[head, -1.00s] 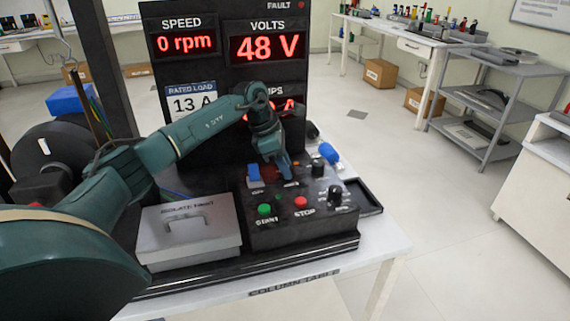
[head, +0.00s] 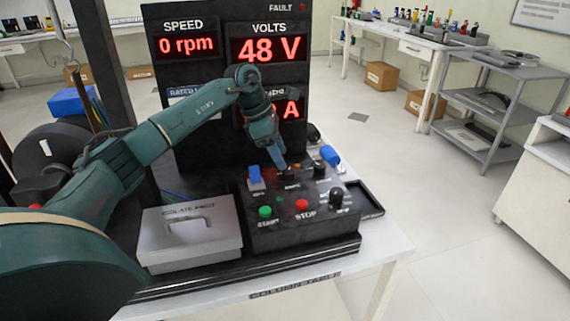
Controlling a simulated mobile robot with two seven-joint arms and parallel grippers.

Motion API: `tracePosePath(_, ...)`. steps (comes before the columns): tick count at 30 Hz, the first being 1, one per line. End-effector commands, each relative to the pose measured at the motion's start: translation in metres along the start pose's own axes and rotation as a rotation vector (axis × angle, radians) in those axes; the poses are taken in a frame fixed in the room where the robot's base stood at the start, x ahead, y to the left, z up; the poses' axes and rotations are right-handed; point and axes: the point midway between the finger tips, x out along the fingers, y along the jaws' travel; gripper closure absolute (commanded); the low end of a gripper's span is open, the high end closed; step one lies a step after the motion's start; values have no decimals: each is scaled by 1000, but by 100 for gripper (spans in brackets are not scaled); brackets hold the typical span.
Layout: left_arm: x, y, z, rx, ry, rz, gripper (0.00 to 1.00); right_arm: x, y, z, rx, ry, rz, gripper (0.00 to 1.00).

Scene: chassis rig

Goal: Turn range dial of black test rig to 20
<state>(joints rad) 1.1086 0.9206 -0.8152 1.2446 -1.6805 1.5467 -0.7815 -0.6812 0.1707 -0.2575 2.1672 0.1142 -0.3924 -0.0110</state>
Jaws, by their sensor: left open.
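The black test rig (head: 250,232) stands on a white table, with a sloped control panel and a tall display board. My left gripper (head: 284,165) is open over the upper middle of the panel, its tips pointing down close to a dark knob (head: 291,171) that it partly covers. I cannot tell if they touch. Other black knobs sit at the upper right (head: 320,169) and lower right (head: 336,196). The knob labels are too small to read, so I cannot tell which is the range dial or its setting. My right gripper is out of view.
The panel also has a blue switch (head: 255,175), a blue handle (head: 330,155), a green button (head: 265,211) and a red stop button (head: 302,204). A grey lidded box (head: 190,235) stands left of the panel. The display board (head: 215,65) reads 0 rpm and 48 V.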

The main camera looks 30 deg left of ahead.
Motion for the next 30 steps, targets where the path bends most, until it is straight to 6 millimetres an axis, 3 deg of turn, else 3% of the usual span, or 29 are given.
tracePosePath(6,-50,0,1,1,-2,3,48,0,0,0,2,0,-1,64)
tracePosePath(12,-79,0,0,1,-1,2,48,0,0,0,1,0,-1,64)
tracePosePath(30,-86,0,0,1,0,-1,48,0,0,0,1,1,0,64)
